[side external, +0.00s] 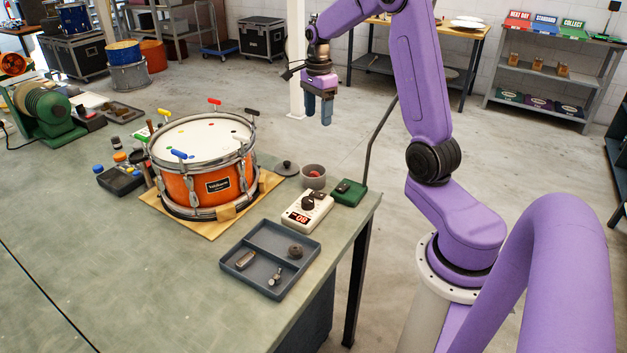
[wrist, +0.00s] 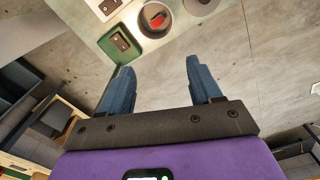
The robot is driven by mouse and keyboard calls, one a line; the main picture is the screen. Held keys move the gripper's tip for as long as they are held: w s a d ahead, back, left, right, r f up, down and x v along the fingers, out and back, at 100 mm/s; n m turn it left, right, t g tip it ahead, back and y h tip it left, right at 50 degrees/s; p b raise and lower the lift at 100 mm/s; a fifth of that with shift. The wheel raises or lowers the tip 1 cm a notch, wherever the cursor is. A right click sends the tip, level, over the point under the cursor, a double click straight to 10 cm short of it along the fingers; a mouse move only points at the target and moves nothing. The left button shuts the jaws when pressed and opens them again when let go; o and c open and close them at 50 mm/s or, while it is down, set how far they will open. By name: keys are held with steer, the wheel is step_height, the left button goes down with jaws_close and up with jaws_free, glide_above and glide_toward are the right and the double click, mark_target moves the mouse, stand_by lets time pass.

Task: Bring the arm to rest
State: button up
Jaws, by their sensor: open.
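My purple arm is raised at the right of the bench in the side external view. My gripper (side external: 319,110) hangs pointing down, beyond the bench edge and over the floor. In the wrist view my gripper (wrist: 155,75) shows two blue fingers spread apart with nothing between them. The orange drum (side external: 205,165) stands on a wooden board (side external: 259,194) on the bench, with several coloured T-shaped keys around its rim. My gripper is apart from the drum and from everything on the bench.
The bench (side external: 130,275) holds a grey divided tray (side external: 254,277) with small parts, a white meter (side external: 307,212), a green box (side external: 348,192) and a round bowl (side external: 313,177). The wrist view also shows the green box (wrist: 121,43). Shelves (side external: 543,75) stand behind; open floor surrounds my gripper.

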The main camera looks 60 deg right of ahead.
steer(key=shift+r, duration=1.4)
steer(key=s+a+n, duration=0.4)
steer(key=a+n, duration=0.5)
steer(key=a, duration=0.2)
steer(key=s+a+n, duration=0.5)
steer(key=a+n, duration=0.3)
steer(key=a, duration=0.4)
steer(key=s+a+f+n, duration=0.1)
steer(key=s+a+n, duration=0.1)
steer(key=s+n, duration=0.7)
steer(key=s+a+f+n, duration=0.1)
steer(key=s+a+n, duration=0.2)
steer(key=s+n, duration=0.5)
steer(key=shift+s+a+f+n, duration=0.3)
steer(key=shift+s+f+n, duration=0.1)
steer(key=shift+s, duration=0.55)
